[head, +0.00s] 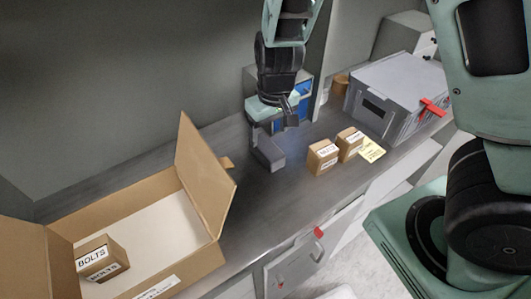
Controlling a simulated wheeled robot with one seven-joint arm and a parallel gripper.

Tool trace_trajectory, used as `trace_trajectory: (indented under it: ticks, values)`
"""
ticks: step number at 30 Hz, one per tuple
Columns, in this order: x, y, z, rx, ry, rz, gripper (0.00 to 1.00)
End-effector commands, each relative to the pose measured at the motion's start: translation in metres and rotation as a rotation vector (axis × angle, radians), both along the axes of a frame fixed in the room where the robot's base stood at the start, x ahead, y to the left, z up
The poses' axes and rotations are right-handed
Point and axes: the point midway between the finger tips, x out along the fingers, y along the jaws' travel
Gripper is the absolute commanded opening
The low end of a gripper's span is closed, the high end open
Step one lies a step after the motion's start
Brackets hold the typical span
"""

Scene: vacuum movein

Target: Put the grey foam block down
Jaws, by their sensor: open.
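My gripper (276,120) hangs over the middle of the counter, pointing down, with its jaws open. A grey L-shaped piece, which looks like the grey foam block (268,152), is directly below the gripper. Its lower end appears to rest on the dark counter top (262,205). Its upper end is close to the jaws, and I cannot tell whether it touches a finger. Part of the jaws is hidden by the wrist.
An open cardboard box (208,258) at front left holds a small box marked BOLTS (100,258). Blue bins (304,88) are behind the gripper.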

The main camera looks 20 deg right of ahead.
Motion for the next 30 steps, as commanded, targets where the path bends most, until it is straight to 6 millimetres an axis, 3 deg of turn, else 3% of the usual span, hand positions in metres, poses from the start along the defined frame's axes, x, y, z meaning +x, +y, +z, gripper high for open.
trace_trajectory:
  ticks: [3, 10, 18, 27, 28, 30]
  values:
    - [0.002, 0.000, -0.017, 0.000, 0.002, -0.002, 0.71]
    - [0.004, 0.001, -0.032, 0.000, 0.002, -0.001, 0.71]
    - [0.011, 0.001, -0.069, 0.000, 0.003, -0.002, 0.71]
    - [0.012, 0.002, -0.074, 0.000, 0.000, 0.001, 0.71]
    - [0.012, 0.002, -0.074, 0.000, 0.000, 0.001, 0.68]
    - [0.012, 0.002, -0.074, 0.000, 0.000, 0.001, 0.49]
